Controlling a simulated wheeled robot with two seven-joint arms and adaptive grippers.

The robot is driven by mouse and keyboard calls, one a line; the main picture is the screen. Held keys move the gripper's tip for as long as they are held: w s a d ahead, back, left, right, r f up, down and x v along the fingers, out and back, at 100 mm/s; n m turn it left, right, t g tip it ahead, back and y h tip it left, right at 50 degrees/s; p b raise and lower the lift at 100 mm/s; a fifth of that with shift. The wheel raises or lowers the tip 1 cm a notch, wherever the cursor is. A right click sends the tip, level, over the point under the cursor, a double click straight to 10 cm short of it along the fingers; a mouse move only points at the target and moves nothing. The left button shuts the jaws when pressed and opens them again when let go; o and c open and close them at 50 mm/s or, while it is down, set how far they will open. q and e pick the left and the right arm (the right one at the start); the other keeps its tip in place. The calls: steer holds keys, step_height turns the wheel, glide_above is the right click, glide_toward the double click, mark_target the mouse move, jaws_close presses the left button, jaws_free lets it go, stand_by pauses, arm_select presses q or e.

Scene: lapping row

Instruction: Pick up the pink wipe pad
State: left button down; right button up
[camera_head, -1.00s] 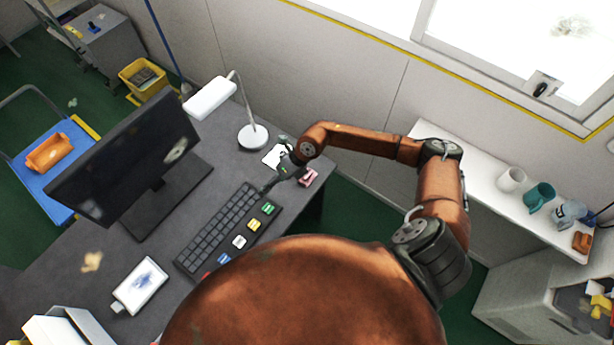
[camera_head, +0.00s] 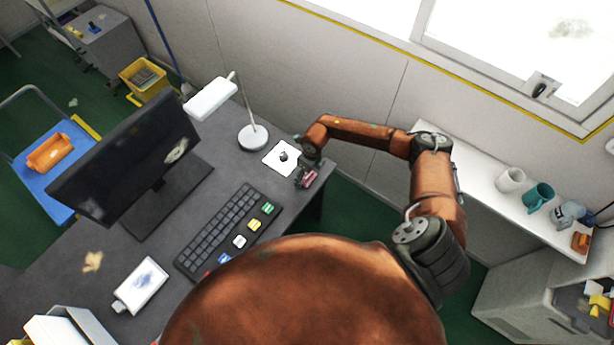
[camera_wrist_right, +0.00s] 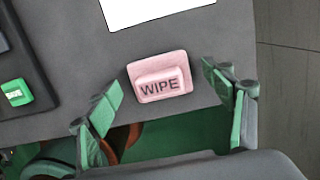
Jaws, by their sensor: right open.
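The pink wipe pad (camera_wrist_right: 160,77) lies on the desk close to its edge, with the word WIPE readable in the right wrist view. In the head view the pad (camera_head: 309,179) is partly covered by my right gripper (camera_head: 303,176). In the right wrist view my right gripper (camera_wrist_right: 162,98) is open, with one green-padded finger on each side of the pad. Nothing is between its fingers in a grip, and I cannot tell its exact height above the desk. My left gripper is not in view.
A lamp (camera_head: 252,138), a keyboard (camera_head: 217,231) and a row of colored blocks (camera_head: 254,224) stand on the desk. A shelf (camera_head: 500,196) with mugs runs along the wall at right.

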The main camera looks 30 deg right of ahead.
steer(key=shift+c, duration=0.5)
steer(key=c, duration=1.1)
steer(key=shift+o, duration=0.2)
steer(key=shift+w+r, duration=0.1)
steer(key=shift+r, duration=0.5)
steer(key=s+a+r+b, duration=0.1)
steer(key=s+a+r, duration=0.5)
steer(key=s+r, duration=0.5)
steer(key=shift+s+r, duration=0.4)
steer(key=shift+s, duration=0.5)
steer(key=shift+a, duration=0.1)
